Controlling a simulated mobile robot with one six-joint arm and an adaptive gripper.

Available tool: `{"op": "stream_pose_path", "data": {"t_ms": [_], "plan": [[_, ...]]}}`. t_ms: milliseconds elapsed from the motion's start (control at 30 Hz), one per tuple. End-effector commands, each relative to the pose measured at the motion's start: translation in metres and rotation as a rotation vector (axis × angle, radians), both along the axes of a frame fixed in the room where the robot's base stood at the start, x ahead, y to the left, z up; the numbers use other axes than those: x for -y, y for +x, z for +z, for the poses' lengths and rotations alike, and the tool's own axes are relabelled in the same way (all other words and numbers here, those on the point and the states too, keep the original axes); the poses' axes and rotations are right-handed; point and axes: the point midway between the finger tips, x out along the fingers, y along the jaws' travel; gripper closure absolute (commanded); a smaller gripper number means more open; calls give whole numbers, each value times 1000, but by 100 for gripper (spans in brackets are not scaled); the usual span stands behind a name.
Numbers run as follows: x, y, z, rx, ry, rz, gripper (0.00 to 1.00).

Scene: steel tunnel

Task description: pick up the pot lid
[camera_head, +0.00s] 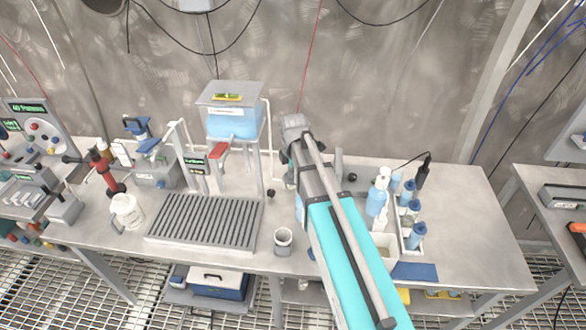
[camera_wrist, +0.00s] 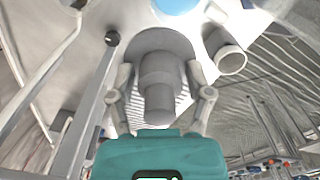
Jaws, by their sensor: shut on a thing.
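In the wrist view a grey round piece, which looks like the pot lid (camera_wrist: 160,42), has a wide disc and a stepped, knob-like stem pointing toward the camera. My gripper (camera_wrist: 160,80) has one finger on each side of this piece and is shut on it. In the head view my gripper (camera_head: 296,128) is at the far end of my arm, over the back of the bench, right of the blue tank. The lid cannot be made out clearly there, and my arm hides the bench beneath it.
A ribbed drain tray (camera_head: 205,222) and a grey cup (camera_head: 283,240) stand left of my arm. The blue water tank (camera_head: 232,124) is close on the left. Bottles (camera_head: 377,197) stand in a caddy on the right. The bench's right end (camera_head: 475,225) is clear.

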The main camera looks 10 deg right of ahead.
Motion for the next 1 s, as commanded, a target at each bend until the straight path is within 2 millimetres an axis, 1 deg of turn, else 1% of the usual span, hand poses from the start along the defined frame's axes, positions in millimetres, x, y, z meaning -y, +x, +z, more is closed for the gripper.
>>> {"op": "stream_pose_path", "data": {"t_ms": [800,1000], "plan": [[0,-1,0,0,0,0,82],[-8,-3,0,0,0,2,82]]}}
